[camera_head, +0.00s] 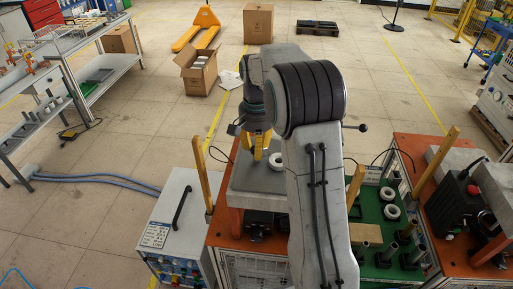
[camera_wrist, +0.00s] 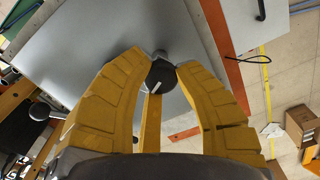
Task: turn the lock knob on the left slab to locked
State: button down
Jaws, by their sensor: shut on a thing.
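The left slab (camera_head: 252,182) is a grey block on the orange-topped bench, left of my arm in the head view; it also fills much of the wrist view (camera_wrist: 95,50). The lock knob (camera_wrist: 161,76) is round and black with a white pointer line, seen in the wrist view. The line slants from upper right to lower left in that picture. My gripper (camera_wrist: 162,64) has its yellow fingers on both sides of the knob, shut on it. In the head view, my gripper (camera_head: 259,147) points down at the slab; the knob cannot be made out there.
A white ring (camera_head: 275,161) shows beside my gripper. Wooden posts (camera_head: 201,172) rise near the bench. A grey control box (camera_head: 176,215) stands left of the bench. A green tray (camera_head: 380,240) with rings lies to the right. The floor beyond is mostly clear.

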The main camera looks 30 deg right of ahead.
jog(key=m, duration=0.5)
jog(key=shift+s+f+m, duration=0.1)
jog(key=shift+f+m, duration=0.1)
jog(key=shift+m, duration=0.1)
dwell(0.4)
jog(key=c, duration=0.9)
grip_release()
jog(key=shift+r, duration=0.15)
jog(key=shift+o, duration=0.2)
notch_tip(320, 180, up, 12)
